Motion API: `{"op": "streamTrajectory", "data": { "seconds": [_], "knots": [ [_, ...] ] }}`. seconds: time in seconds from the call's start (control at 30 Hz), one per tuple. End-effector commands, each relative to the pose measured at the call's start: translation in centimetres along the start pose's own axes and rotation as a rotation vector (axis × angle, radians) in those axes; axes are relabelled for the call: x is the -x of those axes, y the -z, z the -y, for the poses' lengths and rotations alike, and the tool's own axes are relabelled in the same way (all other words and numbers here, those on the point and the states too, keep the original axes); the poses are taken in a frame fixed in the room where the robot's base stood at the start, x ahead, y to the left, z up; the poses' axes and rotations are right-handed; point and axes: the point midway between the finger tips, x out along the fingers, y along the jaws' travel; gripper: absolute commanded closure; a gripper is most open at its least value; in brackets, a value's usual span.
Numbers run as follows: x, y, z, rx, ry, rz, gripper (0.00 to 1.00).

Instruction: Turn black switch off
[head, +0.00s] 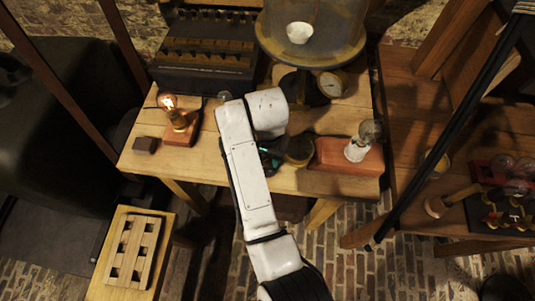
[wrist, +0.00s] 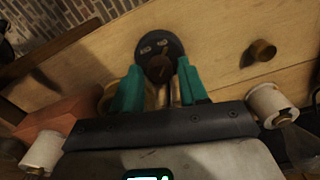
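A round black switch (wrist: 160,48) with a dark knob at its middle is on the pale wooden surface in the wrist view. My gripper (wrist: 160,88) has green fingers that stand apart, one on each side below the knob. The fingers point toward the switch; I cannot tell whether they touch it. In the head view my white arm reaches over the table and hides the switch. Only a bit of green from my gripper (head: 270,152) shows beside the arm. A lit bulb (head: 168,103) stands on a small wooden base at the table's left.
A second round knob (wrist: 262,50) sits to the right of the switch. A small dark block (head: 146,145) lies at left.

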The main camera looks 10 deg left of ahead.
Motion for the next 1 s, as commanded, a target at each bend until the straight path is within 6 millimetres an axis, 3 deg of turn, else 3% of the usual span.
{"op": "streamTrajectory", "data": {
  "seconds": [0.43,0.77,1.0],
  "knots": [
    [0.03,0.01,-0.01,0.000,0.000,0.000,1.00],
    [0.21,0.01,-0.07,0.050,-0.002,0.001,1.00],
    [0.41,0.05,-0.11,0.200,-0.003,0.001,1.00]
  ]
}}
